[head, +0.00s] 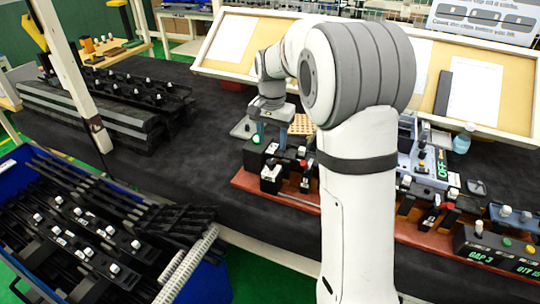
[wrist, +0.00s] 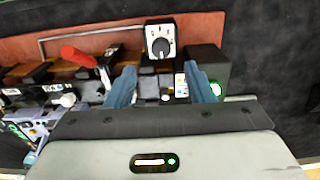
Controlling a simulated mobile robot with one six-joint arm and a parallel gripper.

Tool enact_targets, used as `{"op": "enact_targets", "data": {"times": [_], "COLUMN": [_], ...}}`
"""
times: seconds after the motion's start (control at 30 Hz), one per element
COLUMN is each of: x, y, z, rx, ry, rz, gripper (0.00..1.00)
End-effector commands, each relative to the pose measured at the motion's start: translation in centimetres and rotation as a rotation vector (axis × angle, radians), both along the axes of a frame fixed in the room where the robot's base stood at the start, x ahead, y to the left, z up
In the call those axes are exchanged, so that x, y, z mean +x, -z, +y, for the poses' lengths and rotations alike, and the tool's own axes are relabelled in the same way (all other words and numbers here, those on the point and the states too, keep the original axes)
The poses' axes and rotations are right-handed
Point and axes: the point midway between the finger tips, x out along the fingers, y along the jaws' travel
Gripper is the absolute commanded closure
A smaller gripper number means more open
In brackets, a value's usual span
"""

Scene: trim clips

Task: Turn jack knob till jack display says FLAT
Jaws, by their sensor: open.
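A black rotary knob (wrist: 160,46) sits on a small box with a white dial face, beyond my fingertips in the wrist view. What looks like the same box (head: 270,173) stands near the mat's front edge in the head view. My gripper (wrist: 161,82) is open, its blue fingers apart, with the knob ahead of the gap and not between them. In the head view my gripper (head: 270,133) hangs over the fixture's left end. A dark box with a green light (wrist: 215,89) is by the right finger. I cannot read FLAT on any display.
A red-handled lever (wrist: 78,56) rises left of the knob. Displays reading GAP 3 (head: 480,256) and QTY 15 (head: 527,270) stand at the right. A blue bin (head: 215,285) of black trim parts is at left. Dark table cloth (head: 200,150) lies clear left of the fixture.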

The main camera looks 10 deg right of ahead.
Motion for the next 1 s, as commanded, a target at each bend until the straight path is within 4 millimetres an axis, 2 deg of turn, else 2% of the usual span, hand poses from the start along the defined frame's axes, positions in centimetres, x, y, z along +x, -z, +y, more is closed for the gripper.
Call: {"op": "enact_targets", "data": {"times": [0.17,0.4,0.53,0.7,0.9,1.0], "x": [0.2,0.1,0.2,0.2,0.2,0.2], "y": [1.8,5.6,7.1,7.9,7.9,7.9], "z": [0.0,0.1,0.1,0.1,0.1,0.1], "rx": [0.0,-0.001,0.0,0.0,0.0,0.0], "ry": [0.006,0.005,0.004,0.003,0.003,0.003], "rz": [0.007,0.008,0.005,0.004,0.003,0.003], "gripper": [0.52,0.52,0.52,0.52,0.52,0.59]}}
